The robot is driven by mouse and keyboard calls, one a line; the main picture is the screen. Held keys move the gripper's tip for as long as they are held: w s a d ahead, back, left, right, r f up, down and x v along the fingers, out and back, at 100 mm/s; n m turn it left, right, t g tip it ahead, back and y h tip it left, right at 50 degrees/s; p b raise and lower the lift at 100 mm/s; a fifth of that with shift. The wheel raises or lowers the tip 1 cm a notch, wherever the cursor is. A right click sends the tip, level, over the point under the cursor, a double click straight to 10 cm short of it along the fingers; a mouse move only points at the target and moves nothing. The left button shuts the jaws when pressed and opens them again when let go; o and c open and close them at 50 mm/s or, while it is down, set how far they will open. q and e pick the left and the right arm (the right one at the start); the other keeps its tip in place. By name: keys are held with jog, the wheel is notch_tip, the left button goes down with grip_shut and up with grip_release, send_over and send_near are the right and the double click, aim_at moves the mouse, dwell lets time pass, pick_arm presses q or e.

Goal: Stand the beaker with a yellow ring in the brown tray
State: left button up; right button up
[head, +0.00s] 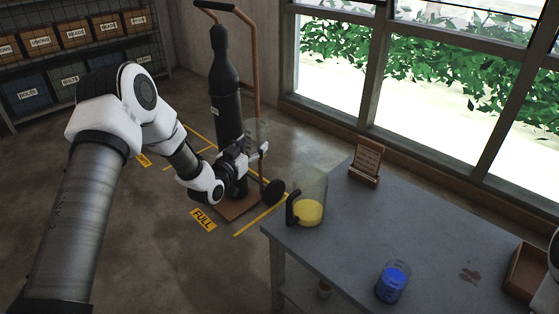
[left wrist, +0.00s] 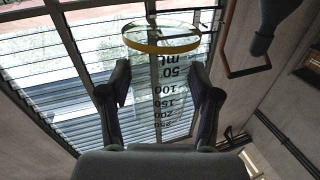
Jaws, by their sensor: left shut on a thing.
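The clear beaker with a yellow ring (left wrist: 162,47) is between the two fingers of my left gripper (left wrist: 160,85) in the left wrist view. Printed volume marks show on its wall. In the head view my left gripper (head: 258,151) is shut on this beaker (head: 257,130), held in the air left of the table and in front of the black cylinder. The beaker is faint there and its ring is hard to make out. My right gripper is out of view.
On the grey table (head: 340,235) stand a clear jug (head: 309,212) with yellow contents and a dark handle, a beaker with blue contents (head: 392,283) and a wooden sign stand (head: 367,166). A black cylinder on a trolley (head: 226,95) stands behind my gripper. The table's middle is clear.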

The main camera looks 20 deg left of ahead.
pick_arm(q)
jog(key=shift+a+r+n, duration=0.3)
jog(key=shift+a, duration=0.1)
